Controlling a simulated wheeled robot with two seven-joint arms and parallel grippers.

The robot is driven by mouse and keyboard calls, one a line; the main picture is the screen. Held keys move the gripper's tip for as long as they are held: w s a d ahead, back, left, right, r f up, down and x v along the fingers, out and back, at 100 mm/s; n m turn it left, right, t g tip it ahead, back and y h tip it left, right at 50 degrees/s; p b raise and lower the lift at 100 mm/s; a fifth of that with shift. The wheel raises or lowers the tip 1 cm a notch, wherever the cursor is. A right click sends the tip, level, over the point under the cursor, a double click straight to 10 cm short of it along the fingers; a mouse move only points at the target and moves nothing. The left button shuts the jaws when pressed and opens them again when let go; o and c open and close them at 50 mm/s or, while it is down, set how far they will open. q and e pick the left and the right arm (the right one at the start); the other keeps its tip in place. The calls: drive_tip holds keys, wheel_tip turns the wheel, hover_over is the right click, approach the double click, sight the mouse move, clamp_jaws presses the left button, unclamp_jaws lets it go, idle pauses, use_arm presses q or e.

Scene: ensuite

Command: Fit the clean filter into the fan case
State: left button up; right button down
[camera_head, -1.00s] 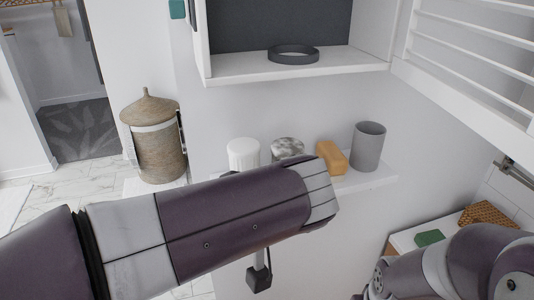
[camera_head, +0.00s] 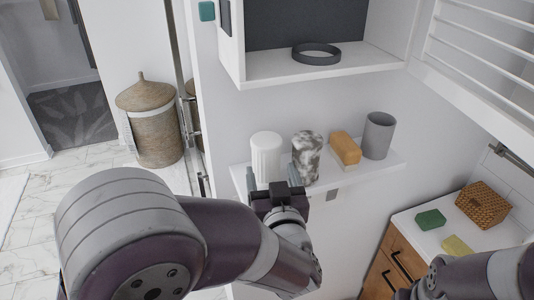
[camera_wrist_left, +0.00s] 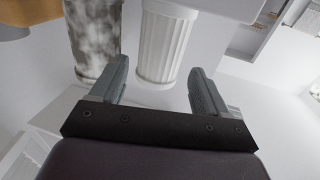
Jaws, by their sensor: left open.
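A white ribbed cylinder (camera_head: 265,155), which looks like the clean filter, stands upright on a wall shelf. A grey-and-white mottled cylinder (camera_head: 306,156) stands to its right. My left gripper (camera_head: 277,186) is open and empty at the shelf's front edge, just before these cylinders. In the left wrist view, the white ribbed cylinder (camera_wrist_left: 163,45) stands beyond the open fingers, with the mottled one (camera_wrist_left: 94,40) to the left. An open white case with a dark back panel (camera_head: 305,22) is above; I cannot tell if it is the fan case. My right gripper is not in view.
The shelf (camera_head: 345,181) also holds an orange block (camera_head: 345,148) and a grey cup (camera_head: 378,136). A dark ring (camera_head: 316,54) lies in the case above. A lidded basket (camera_head: 152,125) stands left. A white rack is upper right, over a low cabinet (camera_head: 405,228).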

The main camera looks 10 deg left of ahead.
sight(269, 166)
use_arm(q)
drive_tip(key=p+x, duration=0.3)
drive_tip(key=x, duration=0.2)
drive_tip(key=shift+w, duration=0.1)
drive_tip(key=shift+w+a+f, duration=0.1)
drive_tip(key=shift+w+f, duration=0.05)
drive_tip(key=shift+w, duration=0.05)
drive_tip(key=shift+s, duration=0.2)
drive_tip(key=c, duration=0.7)
